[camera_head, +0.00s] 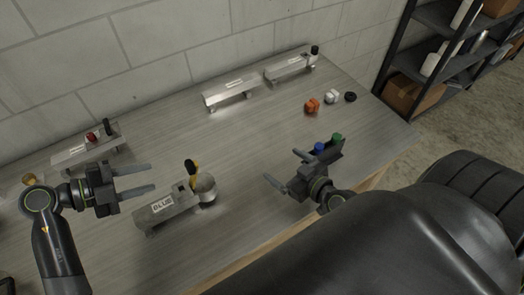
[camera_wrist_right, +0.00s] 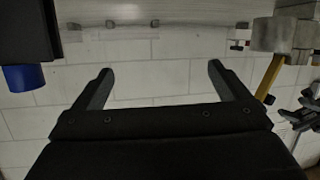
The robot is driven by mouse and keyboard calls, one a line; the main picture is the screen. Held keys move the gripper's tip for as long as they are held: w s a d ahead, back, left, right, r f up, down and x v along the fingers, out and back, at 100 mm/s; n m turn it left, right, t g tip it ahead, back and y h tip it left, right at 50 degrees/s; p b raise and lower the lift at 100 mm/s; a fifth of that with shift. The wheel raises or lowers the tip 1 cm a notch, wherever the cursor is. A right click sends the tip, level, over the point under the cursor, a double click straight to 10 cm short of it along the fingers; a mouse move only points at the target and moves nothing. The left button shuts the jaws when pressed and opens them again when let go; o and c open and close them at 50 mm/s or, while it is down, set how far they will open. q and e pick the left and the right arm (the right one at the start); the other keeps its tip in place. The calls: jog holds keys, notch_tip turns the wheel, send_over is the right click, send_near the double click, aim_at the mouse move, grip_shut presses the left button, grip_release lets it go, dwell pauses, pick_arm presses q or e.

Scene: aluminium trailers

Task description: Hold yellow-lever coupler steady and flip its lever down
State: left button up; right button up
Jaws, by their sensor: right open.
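The yellow-lever coupler (camera_head: 182,201) is a grey metal tongue marked "BLUE" on the table, with its rounded end (camera_head: 205,188) to the right. Its yellow lever (camera_head: 194,170) stands raised, with a dark part beside it. In the upside-down right wrist view the lever (camera_wrist_right: 268,78) shows at the right edge. My left gripper (camera_head: 152,177) is open and empty, left of the lever and behind the coupler body, apart from it in the picture. My right gripper (camera_head: 281,166) is open and empty, to the right of the coupler; its fingers also show in the right wrist view (camera_wrist_right: 160,68).
Other couplers stand at the left (camera_head: 85,150), back middle (camera_head: 230,92) and back right (camera_head: 290,66). Orange (camera_head: 312,105) and white (camera_head: 331,97) pieces lie at the back right. A dark holder with blue (camera_head: 320,147) and green (camera_head: 337,139) items stands behind my right gripper.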

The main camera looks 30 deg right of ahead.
jog(key=w+a+r+n+g+y, duration=0.1)
jog(key=a+n+g+y, duration=0.2)
jog(key=a+n+y, duration=0.2)
jog(key=n+g+y, duration=0.3)
jog(key=g+y, duration=0.1)
send_near(205, 188)
jog(key=x, duration=0.3)
jog(key=f+x, duration=0.1)
jog(key=x, duration=0.3)
jog(key=d+f+x, duration=0.1)
jog(key=x, duration=0.3)
jog(key=shift+w, duration=0.4)
jog(key=shift+c, duration=0.4)
